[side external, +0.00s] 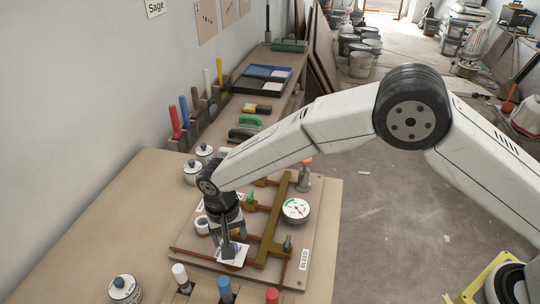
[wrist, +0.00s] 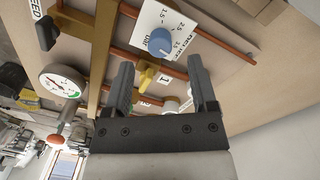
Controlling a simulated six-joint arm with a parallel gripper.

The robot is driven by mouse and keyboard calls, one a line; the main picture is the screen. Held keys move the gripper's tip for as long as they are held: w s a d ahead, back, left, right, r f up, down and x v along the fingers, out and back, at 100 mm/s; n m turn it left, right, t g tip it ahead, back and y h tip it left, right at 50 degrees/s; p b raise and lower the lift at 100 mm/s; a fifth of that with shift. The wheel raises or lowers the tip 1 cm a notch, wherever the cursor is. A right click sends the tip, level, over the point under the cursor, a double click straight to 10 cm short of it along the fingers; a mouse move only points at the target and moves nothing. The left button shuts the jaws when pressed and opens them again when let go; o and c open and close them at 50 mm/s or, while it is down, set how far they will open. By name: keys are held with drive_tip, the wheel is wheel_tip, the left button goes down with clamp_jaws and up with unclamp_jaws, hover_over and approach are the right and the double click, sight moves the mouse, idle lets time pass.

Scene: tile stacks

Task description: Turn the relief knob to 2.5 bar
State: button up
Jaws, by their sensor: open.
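The relief knob (wrist: 160,42) is blue-grey and round, on a white dial plate (wrist: 155,15) marked "bar" with numbers including 1.5, 2.5 and 3.5. I cannot tell which number the knob points at. My gripper (wrist: 161,62) is open and empty; the knob shows just past its fingertips, apart from them as far as I can see. In the side view my gripper (side external: 228,250) hangs low over the white dial plate (side external: 239,261) and hides the knob. A round pressure gauge (side external: 295,210) with a green-and-red scale also shows in the wrist view (wrist: 62,83).
A yellow valve handle (wrist: 147,75) shows between my fingers, near the knob. Brown pipes (side external: 270,230) cross the board (side external: 320,235). An orange-topped post (side external: 305,163) stands behind the gauge. Colored handles (side external: 225,288) stand at the front edge. Bare table lies left of the board.

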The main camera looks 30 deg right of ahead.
drive_tip(key=shift+d+f, duration=0.1)
drive_tip(key=shift+f, duration=1.85)
clamp_jaws()
